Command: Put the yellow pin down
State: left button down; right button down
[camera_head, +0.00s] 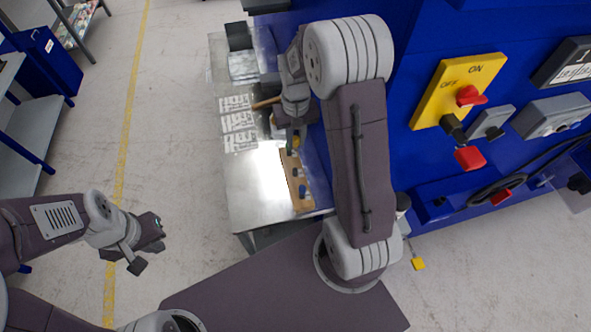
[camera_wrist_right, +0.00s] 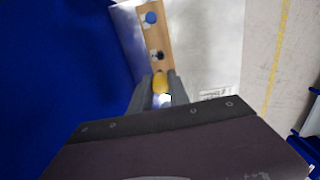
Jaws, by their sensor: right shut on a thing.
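A yellow pin (camera_wrist_right: 160,83) is held between the two fingers of my right gripper (camera_wrist_right: 158,92), which is shut on it. In the head view the yellow pin (camera_head: 296,142) shows just below my right gripper (camera_head: 291,138), over the far end of a wooden board (camera_head: 291,176). In the wrist view the board (camera_wrist_right: 150,35) carries a blue pin (camera_wrist_right: 151,18) and a dark spot or pin (camera_wrist_right: 157,56) near the yellow one. I cannot tell whether the yellow pin touches the board. My left gripper (camera_head: 148,250) is open and empty, out over the floor on the left.
A blue cabinet wall with a yellow switch panel (camera_head: 458,88) stands close on the right. The table's front left is clear.

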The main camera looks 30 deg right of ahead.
aim_at(295, 147)
jog(key=f, duration=0.5)
jog(key=shift+a+p, duration=0.2)
jog(key=shift+p, duration=0.1)
jog(key=shift+d+f, duration=0.1)
jog(key=shift+f, duration=0.4)
notch_tip(295, 147, down, 4)
jog(key=shift+r, duration=0.15)
jog(key=shift+f, duration=0.6)
jog(key=c, duration=1.3)
grip_release()
jog(key=shift+o, duration=0.2)
